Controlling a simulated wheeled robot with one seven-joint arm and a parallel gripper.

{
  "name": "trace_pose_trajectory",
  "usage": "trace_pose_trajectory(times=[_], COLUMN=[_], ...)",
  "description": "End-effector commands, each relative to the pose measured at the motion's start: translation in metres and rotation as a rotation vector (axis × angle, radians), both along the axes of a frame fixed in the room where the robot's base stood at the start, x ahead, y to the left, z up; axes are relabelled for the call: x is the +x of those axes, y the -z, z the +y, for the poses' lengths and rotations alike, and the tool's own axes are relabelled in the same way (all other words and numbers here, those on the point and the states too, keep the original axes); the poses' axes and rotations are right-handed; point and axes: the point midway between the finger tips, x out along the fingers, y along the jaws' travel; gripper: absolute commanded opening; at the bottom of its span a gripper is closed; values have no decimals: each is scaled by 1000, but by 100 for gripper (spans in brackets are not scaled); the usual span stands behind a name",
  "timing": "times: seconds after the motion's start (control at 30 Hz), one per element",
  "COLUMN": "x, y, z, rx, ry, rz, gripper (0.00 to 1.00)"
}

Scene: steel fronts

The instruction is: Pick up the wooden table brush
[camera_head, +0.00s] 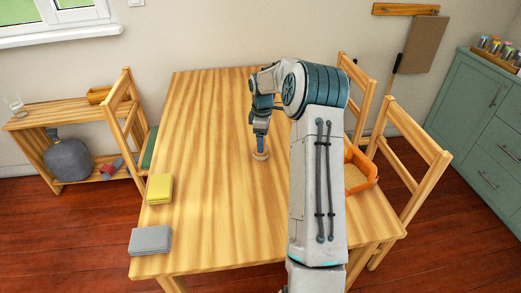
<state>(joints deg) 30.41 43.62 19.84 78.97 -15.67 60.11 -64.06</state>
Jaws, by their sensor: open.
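The wooden table (205,190) fills the middle of the view. My gripper (260,146) points down over its middle, close to the surface, and is open. A small, pale, round thing (260,156) sits on the table right under the gripper tip. It may be the wooden table brush, but it is too small and too covered by the gripper to be sure. I cannot tell whether the fingers touch it.
A yellow block (160,188) and a grey block (150,240) lie along the table's left edge. An orange tray (366,184) is at the right edge, partly behind my arm. Chairs (420,150) stand around the table.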

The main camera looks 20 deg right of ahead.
Motion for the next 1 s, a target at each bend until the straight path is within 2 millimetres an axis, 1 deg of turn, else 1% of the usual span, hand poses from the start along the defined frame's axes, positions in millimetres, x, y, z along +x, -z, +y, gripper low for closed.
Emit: trace_pose_trajectory(times=[0.1, 0.2, 0.3, 0.47, 0.5, 0.57, 0.6, 0.63, 0.73, 0.77, 1.0], x=[3, 2, 2, 2, 2, 2, 2, 2, 2, 3, 3], y=[19, 33, 38, 38, 37, 37, 37, 37, 37, 37, 34], z=[6, 5, 5, 5, 5, 5, 5, 5, 5, 5, 5], rx=[1, 1, 1, 0, 0, 0, 0, 0, 0, 0, -1], ry=[-3, 0, 0, 0, 0, 0, 0, 0, 0, 0, 0], rz=[4, 2, 1, 0, 0, 0, 0, 0, 0, 0, -1], gripper=[78, 78, 78, 78, 67, 50, 39, 31, 29, 26, 26])
